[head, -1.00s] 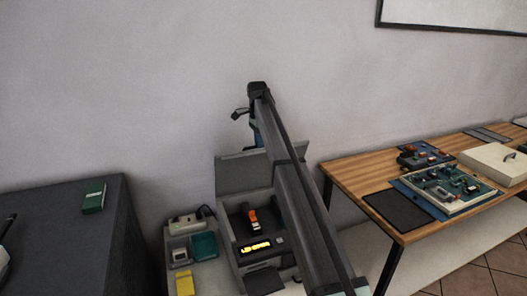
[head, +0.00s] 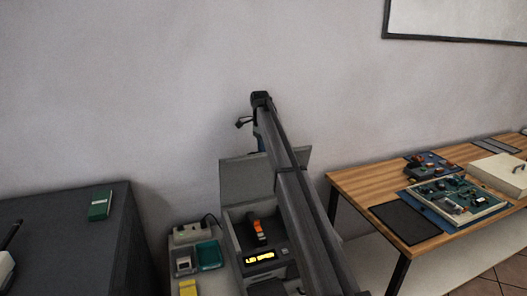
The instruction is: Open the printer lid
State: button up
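The grey printer (head: 237,243) stands low in the middle of the head view. Its lid (head: 240,178) stands raised at the back, with the inside of the printer exposed. An orange and black part (head: 258,230) shows inside. Yellow text glows on the front display (head: 260,258), partly unreadable. My arm crosses over the printer's right side and hides part of it and of the lid. The arm's far end bends down behind the lid. My gripper's fingers are hidden there, so I cannot see whether they touch the lid.
Left of the printer are a white power strip (head: 193,233), a teal box (head: 209,255) and a yellow item (head: 187,288). A dark cabinet (head: 85,245) stands further left. A wooden table (head: 355,190) with circuit boards (head: 447,199) stands right. The wall is close behind.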

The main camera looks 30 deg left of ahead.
jog(key=shift+o, duration=0.5)
jog(key=shift+r, duration=0.1)
jog(key=shift+d, duration=0.1)
jog(key=s+d+f+t+y, duration=0.3)
jog(key=s+d+f, duration=0.1)
jog(key=s+d, duration=0.45)
jog(key=s+d+f, duration=0.3)
jog(key=f, duration=0.3)
jog(key=s+d+f, duration=0.4)
jog(key=f, duration=0.3)
notch_tip(320, 180, up, 14)
jog(key=s+d, duration=0.1)
jog(key=s, duration=0.1)
jog(key=w+d+f+n, duration=0.1)
jog(key=d+f, duration=0.6)
jog(key=shift+w+d+f, duration=0.2)
jog(key=shift+w+f, duration=0.15)
jog(key=shift+f, duration=0.05)
